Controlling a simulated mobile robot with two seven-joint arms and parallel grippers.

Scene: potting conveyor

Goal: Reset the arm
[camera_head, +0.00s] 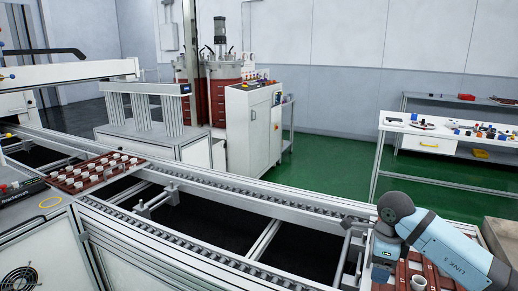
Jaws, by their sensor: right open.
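My right arm comes in from the right edge, light blue with dark joints. My right gripper (382,264) points down at the lower right, over or beside a reddish-brown tray (401,276) on the conveyor. It is open. Its fingertips are small and partly lost against the tray and frame, so I cannot tell whether they touch anything. A white cup (416,283) stands in the tray just right of the gripper. The rest of this tray is hidden by my arm and the picture's bottom edge. My left gripper is not in view.
The conveyor (205,229) runs diagonally from the left to the lower right. A second reddish-brown tray (86,182) with several white cups sits at its left. A white table (452,127) with small parts stands at the back right. The conveyor's middle stretch is clear.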

